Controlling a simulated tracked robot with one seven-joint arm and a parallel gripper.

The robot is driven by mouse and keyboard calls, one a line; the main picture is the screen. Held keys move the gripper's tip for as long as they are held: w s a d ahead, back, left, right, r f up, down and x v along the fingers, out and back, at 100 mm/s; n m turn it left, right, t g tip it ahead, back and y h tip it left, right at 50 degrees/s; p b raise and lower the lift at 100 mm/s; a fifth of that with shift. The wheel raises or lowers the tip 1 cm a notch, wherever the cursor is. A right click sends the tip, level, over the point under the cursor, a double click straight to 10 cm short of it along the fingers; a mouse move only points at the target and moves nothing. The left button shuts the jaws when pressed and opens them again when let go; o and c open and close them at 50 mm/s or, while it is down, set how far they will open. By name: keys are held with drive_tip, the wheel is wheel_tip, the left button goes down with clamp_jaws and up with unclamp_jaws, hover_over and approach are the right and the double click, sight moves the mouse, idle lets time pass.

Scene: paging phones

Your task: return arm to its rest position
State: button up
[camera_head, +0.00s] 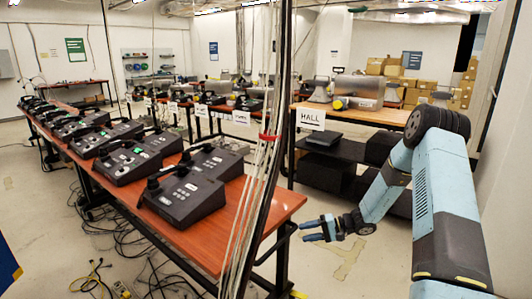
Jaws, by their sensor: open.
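My arm, light blue and black, comes in from the lower right and bends down to the left. My gripper (316,230) is at its end, low over the floor, just right of the near end of the long table. Its fingers point left and are apart, with nothing between them. It appears clear of the table, though the exact gap cannot be told.
Black paging phones (185,197) line the long orange-brown table (264,207) at left. A bundle of cables (262,140) hangs in front of its near end. A second table (372,116) with a HALL sign (311,118) stands behind my arm. Loose cables (95,278) lie on the floor.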

drive_tip(key=s+r+n+g+h, duration=0.1)
drive_tip(key=s+r+h, duration=0.2)
drive_tip(key=s+r, duration=0.35)
drive_tip(key=s+r+n+h, duration=0.15)
drive_tip(key=s+r, duration=0.25)
drive_tip(key=r, duration=0.6)
drive_tip(key=s+r+n+g+h, duration=0.1)
drive_tip(key=s+r+h, duration=0.2)
drive_tip(key=s+r, duration=0.35)
drive_tip(key=s+d+r+t+h, duration=0.3)
drive_tip(key=s+r, duration=0.4)
drive_tip(key=s, duration=0.3)
drive_tip(key=s+d+r+m+t+h, duration=0.1)
drive_tip(key=s+d+r+t+h, duration=0.1)
drive_tip(key=s+r, duration=0.6)
drive_tip(key=shift+s+d+r+t+h, duration=0.35)
drive_tip(key=shift+s+d+h, duration=0.5)
drive_tip(key=shift+s, duration=0.6)
drive_tip(key=shift+f+m, duration=0.1)
drive_tip(key=shift+m, duration=0.15)
